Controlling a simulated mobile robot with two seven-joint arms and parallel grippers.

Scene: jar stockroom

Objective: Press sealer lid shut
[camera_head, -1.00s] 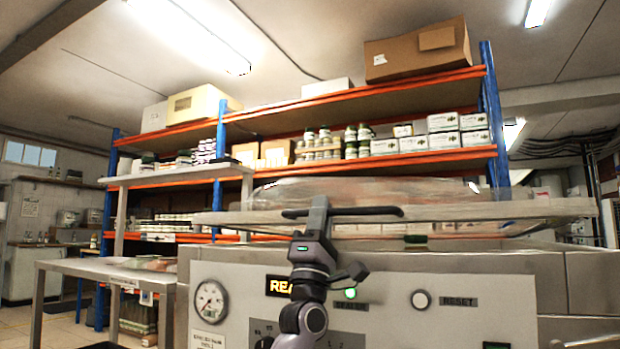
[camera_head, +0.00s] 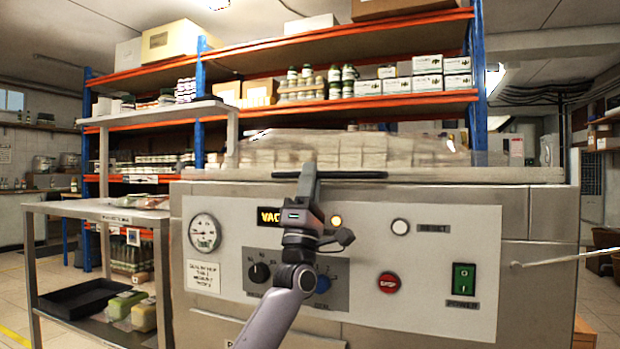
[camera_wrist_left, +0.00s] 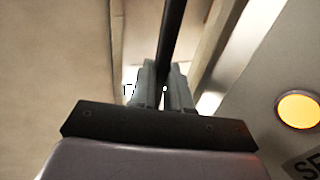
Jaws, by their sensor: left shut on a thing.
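The vacuum sealer stands in front of me with its grey control panel (camera_head: 450,235). Its clear lid (camera_head: 400,152) is down on the body, with a dark handle bar (camera_head: 350,175) along its front edge. My left gripper (camera_head: 308,178) is at this bar, and in the left wrist view (camera_wrist_left: 164,85) its fingers are shut on the dark bar (camera_wrist_left: 172,35). The display (camera_head: 268,216) is partly hidden by my wrist and shows "VAC". An amber lamp (camera_head: 336,220) is lit beside it. My right gripper is not in view.
A steel table (camera_head: 90,208) at the left holds packed bags on top and a black tray (camera_head: 85,298) on its lower shelf. Orange and blue shelving (camera_head: 350,108) with jars and boxes stands behind. A red stop button (camera_head: 388,283) and green power switch (camera_head: 464,279) are on the panel.

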